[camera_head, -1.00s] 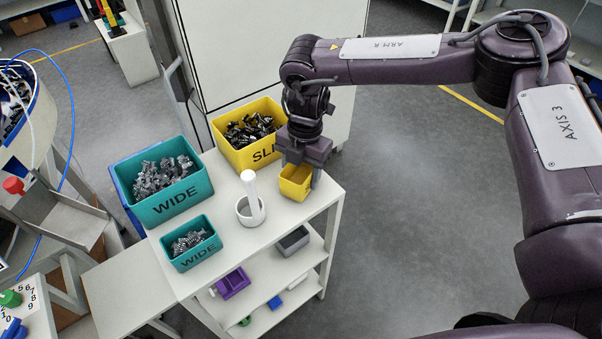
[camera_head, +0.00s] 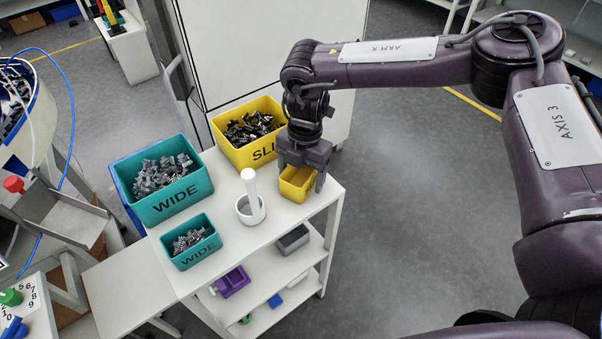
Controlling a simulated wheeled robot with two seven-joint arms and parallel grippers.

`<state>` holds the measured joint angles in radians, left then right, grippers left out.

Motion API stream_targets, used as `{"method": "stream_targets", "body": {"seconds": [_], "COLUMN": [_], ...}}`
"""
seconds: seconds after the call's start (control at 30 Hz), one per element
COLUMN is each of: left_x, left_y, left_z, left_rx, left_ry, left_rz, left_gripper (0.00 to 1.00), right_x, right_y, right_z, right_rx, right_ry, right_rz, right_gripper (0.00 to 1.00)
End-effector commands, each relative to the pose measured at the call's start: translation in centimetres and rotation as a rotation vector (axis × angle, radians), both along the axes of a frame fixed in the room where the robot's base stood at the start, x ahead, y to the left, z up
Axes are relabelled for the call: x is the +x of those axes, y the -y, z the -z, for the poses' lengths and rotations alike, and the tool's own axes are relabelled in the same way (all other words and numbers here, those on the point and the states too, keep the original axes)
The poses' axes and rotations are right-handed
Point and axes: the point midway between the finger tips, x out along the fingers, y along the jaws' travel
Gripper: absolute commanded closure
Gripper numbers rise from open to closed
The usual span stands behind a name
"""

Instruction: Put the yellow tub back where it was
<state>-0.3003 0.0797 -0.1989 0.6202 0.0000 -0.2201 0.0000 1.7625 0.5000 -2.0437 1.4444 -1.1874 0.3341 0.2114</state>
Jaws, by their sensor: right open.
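The small yellow tub (camera_head: 297,187) stands on the white cart top (camera_head: 222,222) near its right corner. My right gripper (camera_head: 302,183) is over the tub, pointing down, with its jaws open. One finger shows to the right of the tub and the other to its left. The gripper hides the tub's back part, and I cannot tell whether the fingers touch it. My left gripper is not in view.
A large yellow bin (camera_head: 225,146) of dark parts stands behind the tub. A white post in a round holder (camera_head: 251,209) is to its left. A large teal bin (camera_head: 172,207) and a small teal bin (camera_head: 196,256) stand further left. Lower shelves hold a purple bin (camera_head: 233,281) and a grey bin (camera_head: 293,239).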

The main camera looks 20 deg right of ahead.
Motion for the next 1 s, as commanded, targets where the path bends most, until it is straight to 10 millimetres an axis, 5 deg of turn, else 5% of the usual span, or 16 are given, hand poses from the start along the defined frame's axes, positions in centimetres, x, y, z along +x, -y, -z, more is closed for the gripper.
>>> {"method": "stream_targets", "body": {"seconds": [0.6, 1.0], "left_x": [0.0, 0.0], "left_y": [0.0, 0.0], "left_z": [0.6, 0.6], "left_rx": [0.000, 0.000], "left_ry": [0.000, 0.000], "left_rz": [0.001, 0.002], "left_gripper": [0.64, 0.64], "right_x": [1.0, 1.0], "right_y": [0.9, 1.0], "right_z": [-10.9, -12.0], "right_rx": [0.001, 0.001], "right_ry": [0.004, 0.001], "right_rz": [0.000, -0.002], "right_gripper": [0.24, 0.24]}}
